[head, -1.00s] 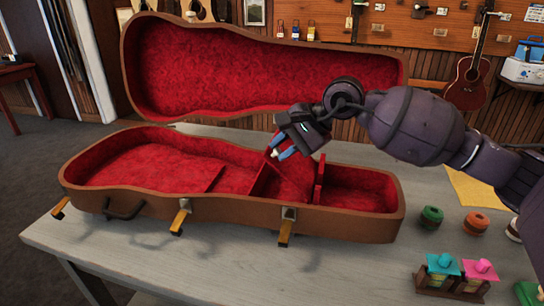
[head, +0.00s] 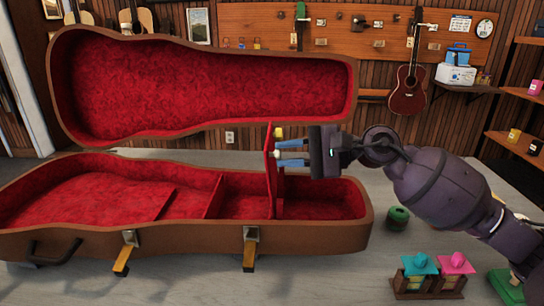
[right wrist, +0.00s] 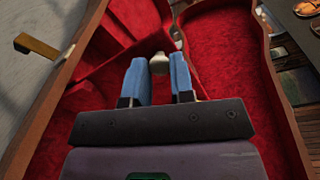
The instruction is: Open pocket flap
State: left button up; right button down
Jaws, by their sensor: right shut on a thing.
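The open brown instrument case (head: 190,238) lies on the table, with red lining and its lid (head: 200,85) raised behind. The pocket flap (head: 269,165), a red panel, stands about upright above the pocket at the case's right part. The compartment left of it (head: 243,206) is uncovered. My right gripper (head: 278,153) comes from the right with blue fingers at the flap and is shut on its pale knob. In the right wrist view, the pale knob (right wrist: 158,63) shows at the blue fingertips. My left gripper is out of view.
A green round item (head: 398,217) stands right of the case. Two small boxes with a teal top (head: 418,264) and a pink top (head: 456,263) stand at the front right. Open latches (head: 250,257) stick out from the case front. A red ukulele (head: 409,92) hangs behind.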

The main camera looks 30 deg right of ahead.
jog(key=shift+s+d+f+t+y+b, duration=0.15)
jog(key=shift+s+d+t+y+b, duration=0.15)
jog(key=shift+s+d+y, duration=0.15)
dwell(0.3)
jog(key=c, duration=1)
grip_release()
jog(key=shift+d, duration=0.1)
jog(key=shift+p+v, duration=0.35)
jog(key=shift+v, duration=4.95)
